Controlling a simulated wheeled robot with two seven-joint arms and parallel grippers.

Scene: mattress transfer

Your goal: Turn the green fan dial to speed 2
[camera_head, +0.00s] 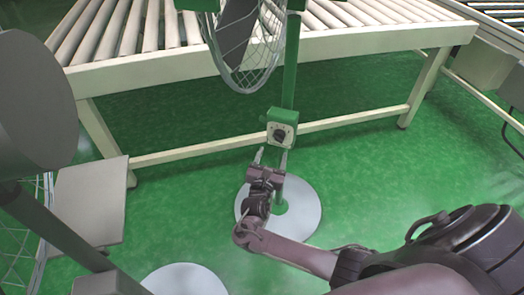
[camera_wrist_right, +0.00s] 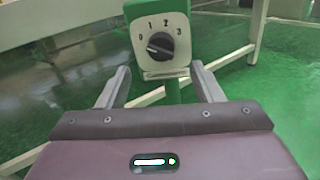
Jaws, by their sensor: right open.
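The green fan (camera_head: 291,70) stands on a pole with a round white base (camera_head: 308,212). Its green control box (camera_head: 293,117) carries a black dial (camera_head: 279,134) on a white plate. In the right wrist view the dial (camera_wrist_right: 160,46) has the numbers 0, 1, 2 and 3 around its upper side. A pale line shows on the knob's left part; the exact setting is unclear. My right gripper (camera_head: 271,157) is open and empty, just in front of and below the dial. Its two fingers (camera_wrist_right: 160,68) are spread on either side of it, apart from the knob. My left gripper is not in view.
A roller conveyor (camera_head: 330,45) with a pale frame runs behind the fan. A grey round-headed object (camera_head: 35,95) and a pale panel (camera_head: 88,200) stand at the left. Another pale disc (camera_head: 187,280) lies at the front. Green floor is open to the right.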

